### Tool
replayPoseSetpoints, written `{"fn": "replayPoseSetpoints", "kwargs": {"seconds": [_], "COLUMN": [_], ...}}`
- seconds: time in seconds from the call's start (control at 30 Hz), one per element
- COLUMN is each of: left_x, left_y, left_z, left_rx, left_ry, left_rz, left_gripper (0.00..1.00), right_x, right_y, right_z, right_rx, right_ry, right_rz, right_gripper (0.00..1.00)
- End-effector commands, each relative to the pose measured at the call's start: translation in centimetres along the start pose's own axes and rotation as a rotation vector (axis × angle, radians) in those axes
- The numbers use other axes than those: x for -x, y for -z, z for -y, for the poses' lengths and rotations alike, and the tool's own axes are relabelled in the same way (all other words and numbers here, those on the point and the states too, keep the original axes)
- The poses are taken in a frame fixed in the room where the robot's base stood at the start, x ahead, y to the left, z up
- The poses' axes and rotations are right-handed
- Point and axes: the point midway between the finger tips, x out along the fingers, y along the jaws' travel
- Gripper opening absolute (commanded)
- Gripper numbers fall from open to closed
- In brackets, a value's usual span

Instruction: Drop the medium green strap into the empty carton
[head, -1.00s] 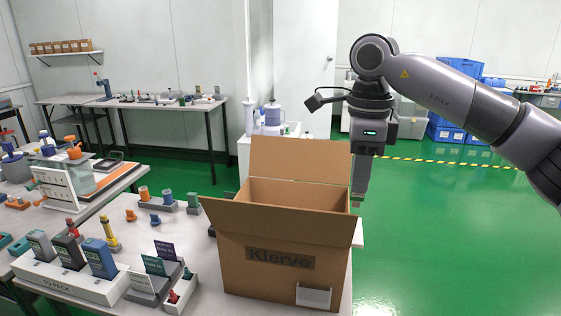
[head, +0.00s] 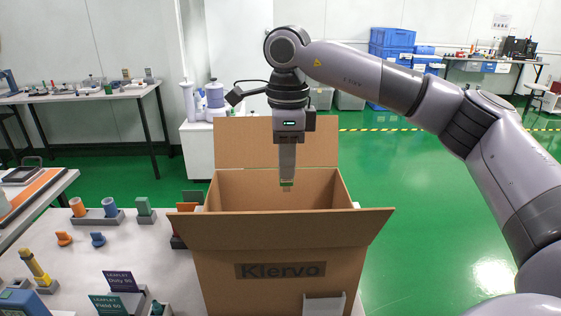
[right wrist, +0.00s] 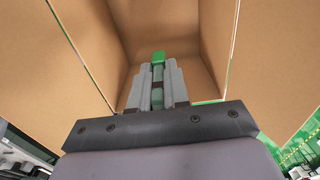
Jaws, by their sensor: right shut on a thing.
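The open cardboard carton (head: 280,246), marked "Klervo", stands on the white table with its flaps spread. My right gripper (head: 287,185) points down over the carton's opening, with its fingertips inside the mouth. It is shut on a small green strap, whose bright green end (right wrist: 158,57) sticks out past the fingertips in the right wrist view. The carton's inner walls (right wrist: 240,60) surround the fingers in that view. The part of the carton's floor hidden by the front wall cannot be seen. My left gripper is not in view.
Left of the carton, the table (head: 150,245) holds orange and blue pieces, a grey holder (head: 97,217), a yellow tool (head: 35,267) and dark sign cards (head: 121,282). Green floor (head: 430,220) lies open to the right.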

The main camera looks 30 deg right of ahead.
Motion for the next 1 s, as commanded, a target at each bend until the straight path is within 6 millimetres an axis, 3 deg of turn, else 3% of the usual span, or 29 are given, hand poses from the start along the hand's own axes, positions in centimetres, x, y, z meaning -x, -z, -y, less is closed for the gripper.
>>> {"fn": "replayPoseSetpoints", "kwargs": {"seconds": [0.5, 0.83, 0.87, 0.93, 1.0], "left_x": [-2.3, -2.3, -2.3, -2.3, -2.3], "left_y": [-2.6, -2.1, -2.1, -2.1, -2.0], "left_z": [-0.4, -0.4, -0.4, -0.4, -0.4], "left_rx": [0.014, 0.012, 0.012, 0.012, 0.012], "left_ry": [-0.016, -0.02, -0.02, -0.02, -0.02], "left_rz": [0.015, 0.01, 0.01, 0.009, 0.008], "left_gripper": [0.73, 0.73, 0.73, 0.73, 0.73], "right_x": [-5.4, -5.5, -5.5, -5.5, -5.5], "right_y": [0.0, 0.0, 0.0, 0.0, 0.0], "right_z": [0.0, 0.0, 0.0, 0.0, 0.0], "right_rx": [0.0, 0.0, 0.0, 0.0, 0.0], "right_ry": [0.0, 0.0, 0.0, 0.0, 0.0], "right_rz": [0.0, 0.001, 0.001, 0.001, 0.001], "right_gripper": [0.0, 0.0, 0.19, 0.42, 0.45]}}
